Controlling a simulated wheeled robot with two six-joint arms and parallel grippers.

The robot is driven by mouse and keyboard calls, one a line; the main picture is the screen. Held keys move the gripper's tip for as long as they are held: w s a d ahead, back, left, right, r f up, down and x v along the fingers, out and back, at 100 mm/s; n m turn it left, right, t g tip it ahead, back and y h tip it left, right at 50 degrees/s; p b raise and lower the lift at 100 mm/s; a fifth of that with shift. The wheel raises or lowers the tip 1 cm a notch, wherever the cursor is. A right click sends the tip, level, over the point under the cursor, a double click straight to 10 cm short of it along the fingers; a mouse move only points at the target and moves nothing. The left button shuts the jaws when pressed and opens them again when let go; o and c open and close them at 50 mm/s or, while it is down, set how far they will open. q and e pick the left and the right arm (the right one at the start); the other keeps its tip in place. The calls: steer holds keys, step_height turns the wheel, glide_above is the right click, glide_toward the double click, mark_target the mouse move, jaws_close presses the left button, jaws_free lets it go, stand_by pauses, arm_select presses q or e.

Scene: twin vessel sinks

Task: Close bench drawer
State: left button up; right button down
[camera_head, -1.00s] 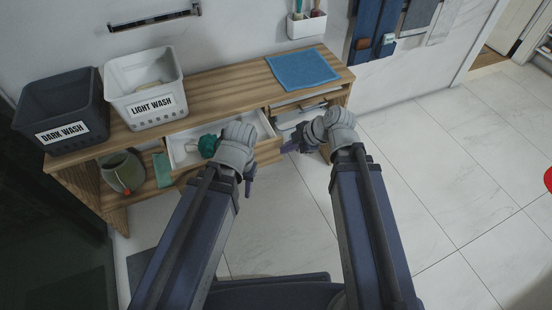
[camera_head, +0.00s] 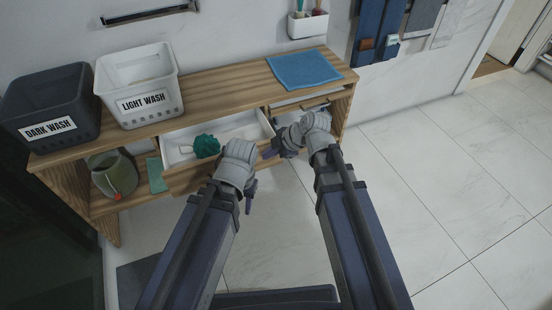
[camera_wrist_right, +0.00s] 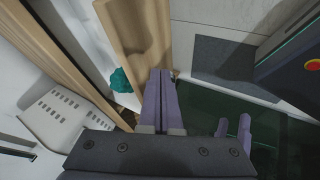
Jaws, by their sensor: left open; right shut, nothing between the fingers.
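The bench drawer (camera_head: 240,126) is pulled out from under the wooden bench top, and its white inside shows. A teal scrubber (camera_head: 207,146) lies in it, also visible in the right wrist view (camera_wrist_right: 121,80). My left gripper (camera_head: 250,194) is open and empty in front of the drawer, below its front edge. My right gripper (camera_head: 268,152) is shut and empty near the right end of the drawer. In the right wrist view its purple fingers (camera_wrist_right: 161,85) are together beside the wooden drawer front (camera_wrist_right: 138,35); I cannot tell whether they touch it.
The wooden bench (camera_head: 215,90) carries a dark basket (camera_head: 50,105), a white basket (camera_head: 140,85) and a blue towel (camera_head: 303,68). A green pot (camera_head: 116,175) stands on the shelf below. The tiled floor (camera_head: 430,190) to the right is clear.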

steer(key=shift+w+a+r, duration=0.1)
steer(key=shift+w+a, duration=0.15)
steer(key=shift+w, duration=0.4)
steer(key=shift+w+a+r, duration=0.1)
steer(key=shift+w+a, duration=0.1)
steer(key=shift+w, duration=0.45)
